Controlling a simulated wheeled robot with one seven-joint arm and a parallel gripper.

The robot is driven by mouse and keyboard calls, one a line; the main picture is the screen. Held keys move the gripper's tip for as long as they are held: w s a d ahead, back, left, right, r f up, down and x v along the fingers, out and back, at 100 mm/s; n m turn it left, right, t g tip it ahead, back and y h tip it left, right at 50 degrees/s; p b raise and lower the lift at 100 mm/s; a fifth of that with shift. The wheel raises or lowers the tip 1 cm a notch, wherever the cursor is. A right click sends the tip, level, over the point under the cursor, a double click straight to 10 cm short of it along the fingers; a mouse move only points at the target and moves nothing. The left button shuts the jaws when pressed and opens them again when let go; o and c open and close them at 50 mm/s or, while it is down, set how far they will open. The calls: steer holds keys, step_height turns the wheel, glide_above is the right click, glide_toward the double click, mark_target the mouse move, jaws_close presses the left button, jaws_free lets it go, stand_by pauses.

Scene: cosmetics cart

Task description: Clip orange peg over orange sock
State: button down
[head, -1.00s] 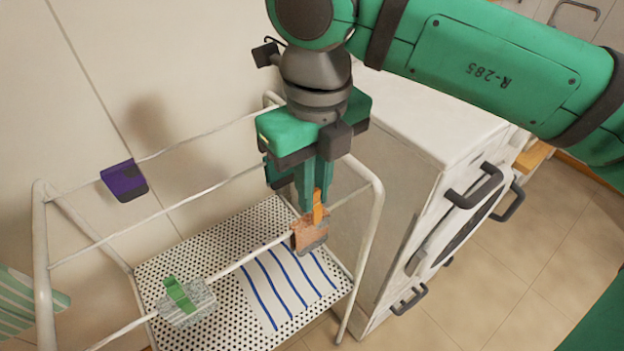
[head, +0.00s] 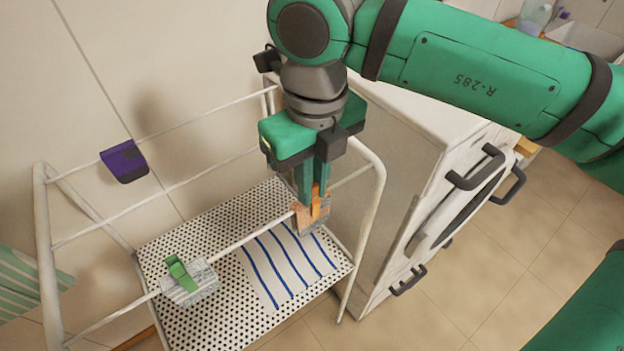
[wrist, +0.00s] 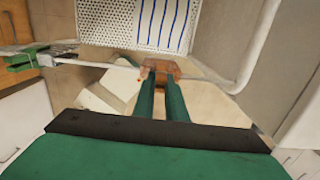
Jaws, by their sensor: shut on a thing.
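The orange sock (head: 304,221) hangs folded over the front rail of the drying rack, near its right end. The orange peg (head: 316,206) is upright between the fingertips of my gripper (head: 313,188), which is shut on it. The peg's lower part overlaps the sock at the rail; I cannot tell whether its legs are fully astride the cloth. In the wrist view my gripper's two fingers (wrist: 164,80) reach down to the orange-brown sock (wrist: 172,66), and the peg between them is hard to make out.
A grey sock with a green peg (head: 179,272) hangs farther left on the front rail. A purple cloth (head: 124,162) hangs on the back rail. A blue-striped cloth (head: 288,266) lies on the perforated shelf below. A white washing machine (head: 408,170) stands close on the right.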

steer(key=c, duration=1.7)
jaws_free()
step_height(320, 180, up, 11)
steer(key=shift+s+d+f, duration=0.1)
steer(key=shift+s+d, duration=0.05)
